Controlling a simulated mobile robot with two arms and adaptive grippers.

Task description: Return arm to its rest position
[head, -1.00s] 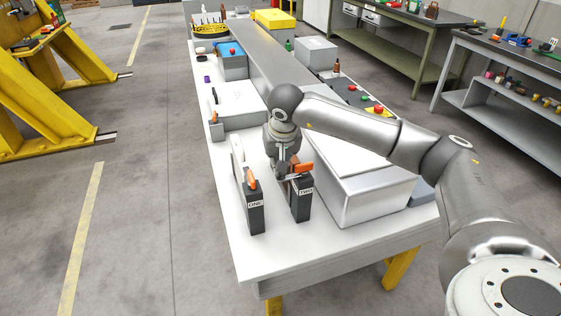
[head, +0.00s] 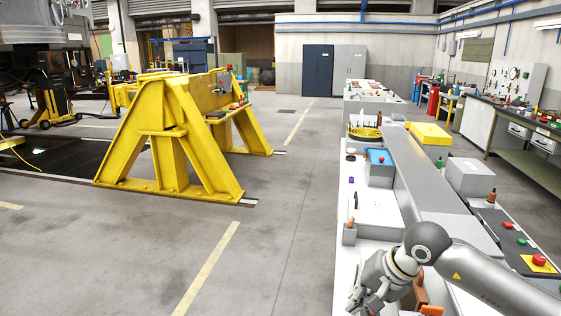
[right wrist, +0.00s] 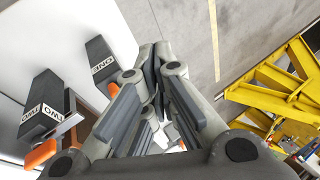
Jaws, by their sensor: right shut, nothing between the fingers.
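My right arm comes in from the lower right of the head view, with its grey gripper (head: 366,298) at the bottom edge, over the near left part of the white workbench (head: 343,262). In the right wrist view the fingers of this gripper (right wrist: 155,60) are together, with nothing between them. Two dark labelled blocks stand to the left in that view: one nearer the middle (right wrist: 108,66) and one at the far left (right wrist: 40,108). Both are apart from the fingers. My left gripper is not in view.
Boxes, a long grey beam (head: 420,175), a yellow case (head: 430,133) and a panel with a red button (head: 539,260) crowd the bench. A yellow steel stand (head: 172,140) is at the left. The grey floor (head: 270,225) between is clear.

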